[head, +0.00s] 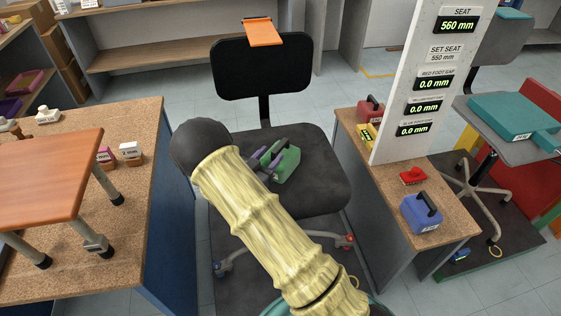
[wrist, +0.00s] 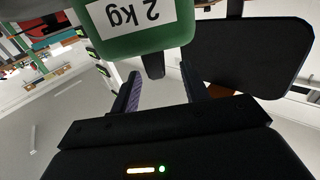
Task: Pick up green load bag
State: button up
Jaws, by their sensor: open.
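The green load bag (head: 289,165) sits on the black seat of the middle chair (head: 325,180). In the wrist view the bag (wrist: 150,45) fills the top, with an upside-down "2 kg" label and a dark handle (wrist: 153,66) below it. My gripper (head: 270,156) is at the bag's left side in the head view, partly hidden by my arm. Its purple-padded fingers are open. In the wrist view the handle shows in the gap between the fingertips (wrist: 160,74); I cannot tell whether they touch it.
The chair's backrest (head: 262,68) rises behind, with an orange plate (head: 263,32) on top. At right, a bench (head: 440,190) holds a blue bag (head: 421,213), a red bag (head: 370,108) and a white display panel (head: 408,75). A workbench (head: 145,200) with an orange-topped stool stands left.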

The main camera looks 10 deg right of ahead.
aim_at(280, 144)
jog(key=shift+w+d, duration=0.25)
jog(key=x, duration=0.5)
jog(key=shift+d+b, duration=0.25)
jog(key=shift+b, duration=0.05)
jog(key=shift+s, duration=0.1)
jog(key=shift+c, duration=0.3)
grip_shut()
dwell(1.1)
jog(key=shift+r, duration=0.3)
